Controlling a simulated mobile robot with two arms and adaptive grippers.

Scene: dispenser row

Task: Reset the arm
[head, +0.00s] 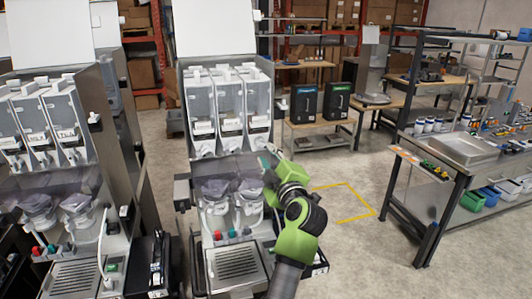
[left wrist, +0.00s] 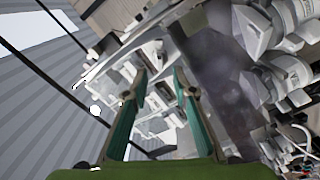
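My left arm (head: 297,225), green and dark grey, reaches up from the bottom of the head view. Its left gripper (head: 267,158) is at the right front side of the middle dispenser machine (head: 225,110), near its clear cups. I cannot tell from these views whether it touches the machine. In the left wrist view the left gripper (left wrist: 161,73) shows two teal fingers standing apart with nothing held between them. Pale dispenser parts show beyond the fingers, tilted in that view. My right gripper is in neither view.
A second dispenser machine (head: 45,130) stands at the left. A workbench (head: 462,155) with a metal tray and bins stands at the right. Two dark boxes (head: 320,102) sit on a table behind. Open floor with a yellow outline (head: 345,200) lies between the machine and workbench.

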